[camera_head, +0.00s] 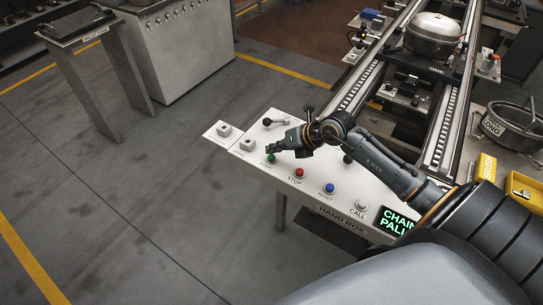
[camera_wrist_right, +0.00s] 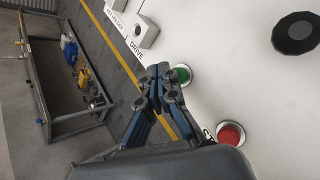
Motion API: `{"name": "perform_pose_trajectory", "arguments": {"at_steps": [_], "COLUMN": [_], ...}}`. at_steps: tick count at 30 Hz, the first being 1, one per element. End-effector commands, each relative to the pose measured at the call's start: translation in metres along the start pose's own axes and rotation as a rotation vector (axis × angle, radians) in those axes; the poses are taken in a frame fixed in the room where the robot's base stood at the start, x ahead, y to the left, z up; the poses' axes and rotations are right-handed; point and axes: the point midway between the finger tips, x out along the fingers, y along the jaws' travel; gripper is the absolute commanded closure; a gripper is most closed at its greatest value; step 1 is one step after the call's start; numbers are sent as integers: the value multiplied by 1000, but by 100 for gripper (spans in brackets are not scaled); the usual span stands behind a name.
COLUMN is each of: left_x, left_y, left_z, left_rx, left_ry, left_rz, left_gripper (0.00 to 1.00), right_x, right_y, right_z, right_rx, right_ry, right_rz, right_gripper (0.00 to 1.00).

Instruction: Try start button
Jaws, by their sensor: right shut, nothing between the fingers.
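The green start button (camera_head: 271,158) sits in the front row of the white control panel (camera_head: 262,177), left of the red stop button (camera_head: 299,173). My right gripper (camera_head: 269,148) is shut and empty over the panel, its fingertips just above and behind the green button in the head view. In the right wrist view, the shut fingertips (camera_wrist_right: 159,70) are beside the green button (camera_wrist_right: 182,74), partly covering its left edge. The red button (camera_wrist_right: 231,134) is clear there. I cannot tell whether the fingers touch the panel. My left gripper is not in view.
A blue button (camera_head: 329,188) and a white call button (camera_head: 361,205) continue the row. Conveyor rails (camera_head: 362,85) run behind. The floor (camera_head: 120,200) at left is clear.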

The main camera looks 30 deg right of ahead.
Motion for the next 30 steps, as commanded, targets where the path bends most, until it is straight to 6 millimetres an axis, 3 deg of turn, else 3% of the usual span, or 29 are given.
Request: {"name": "perform_pose_trajectory", "arguments": {"at_steps": [30], "left_x": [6], "left_y": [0], "left_z": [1], "left_rx": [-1], "left_ry": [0], "left_rz": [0], "left_gripper": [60], "right_x": [9], "right_y": [-6], "right_z": [-7], "right_rx": [0], "right_ry": [1], "right_rz": [0], "right_gripper": [100]}}
